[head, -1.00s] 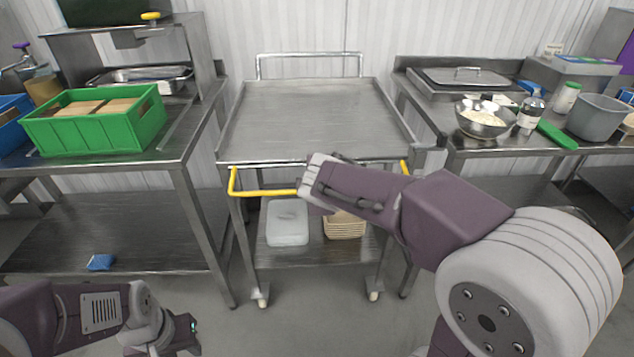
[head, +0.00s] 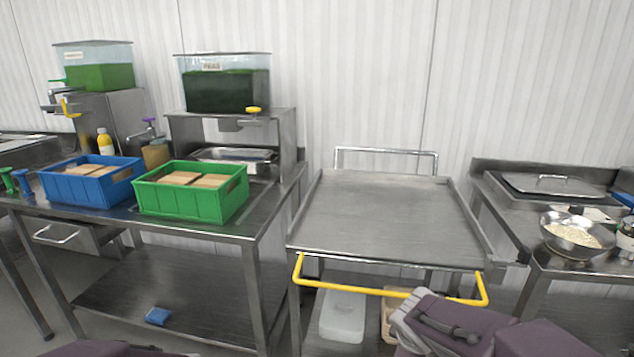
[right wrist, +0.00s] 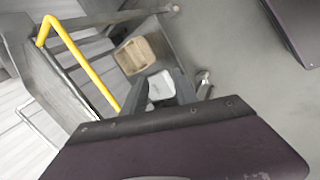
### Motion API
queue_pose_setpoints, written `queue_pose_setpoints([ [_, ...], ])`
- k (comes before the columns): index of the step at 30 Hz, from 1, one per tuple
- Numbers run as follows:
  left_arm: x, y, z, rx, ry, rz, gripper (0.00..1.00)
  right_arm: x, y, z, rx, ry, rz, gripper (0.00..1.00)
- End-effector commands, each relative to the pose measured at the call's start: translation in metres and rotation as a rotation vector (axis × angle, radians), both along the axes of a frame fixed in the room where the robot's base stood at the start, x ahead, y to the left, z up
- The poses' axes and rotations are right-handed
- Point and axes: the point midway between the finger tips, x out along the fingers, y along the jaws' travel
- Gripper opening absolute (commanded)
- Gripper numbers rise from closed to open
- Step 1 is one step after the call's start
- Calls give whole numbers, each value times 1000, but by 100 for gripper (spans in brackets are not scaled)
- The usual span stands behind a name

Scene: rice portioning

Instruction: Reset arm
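My right arm (head: 480,330) comes in at the bottom right of the head view, in front of the steel cart. Its gripper is not clear there. In the right wrist view, the two dark fingers of my right gripper (right wrist: 160,80) stand apart. A white container on the cart's lower shelf shows between them, farther away; nothing appears gripped. Only a purple strip of my left arm (head: 110,349) shows at the bottom left edge of the head view. My left gripper is out of frame.
The steel cart (head: 380,215) has an empty top and a yellow handle (head: 390,291) close to my right arm. Left is a table with a green crate (head: 190,203) and blue crate (head: 90,191). Right is a counter with a rice bowl (head: 573,250).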

Motion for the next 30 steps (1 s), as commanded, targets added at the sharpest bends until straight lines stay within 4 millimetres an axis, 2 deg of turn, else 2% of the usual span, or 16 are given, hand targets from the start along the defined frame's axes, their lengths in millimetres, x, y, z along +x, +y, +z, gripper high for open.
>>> queue_pose_setpoints([
  [1, 0, 0, 0, 0, 0, 0, 36, -21, -3, -28, 77, 65, -115, 34],
  [3, 0, 0, 0, 0, 0, 0, 36, -51, 0, -59, 192, 137, -296, 34],
  [6, 0, 0, 0, 0, 0, 0, 36, -93, 14, -94, 357, 219, -598, 34],
  [9, 0, 0, 0, 0, 0, 0, 36, -118, 37, -110, 519, 238, -920, 34],
  [10, 0, 0, 0, 0, 0, 0, 36, -113, 40, -108, 555, 211, -1002, 34],
  [11, -1, 0, 27, 0, 2, 0, 36, -112, 39, -80, 549, 212, -986, 34],
  [12, 0, 0, 44, 0, 1, 0, 36, -112, 39, -64, 545, 213, -978, 34],
  [17, 0, 0, 98, 0, -1, 0, 36, -112, 39, -10, 544, 212, -973, 34],
  [24, 0, 0, 191, 0, 0, 0, 36, -111, 39, 84, 544, 212, -971, 34],
  [27, 0, 0, 211, 0, 0, 0, 36, -111, 39, 104, 543, 212, -970, 34],
  [30, 0, 0, 217, 0, 0, 0, 36, -111, 39, 109, 543, 212, -970, 34],
])
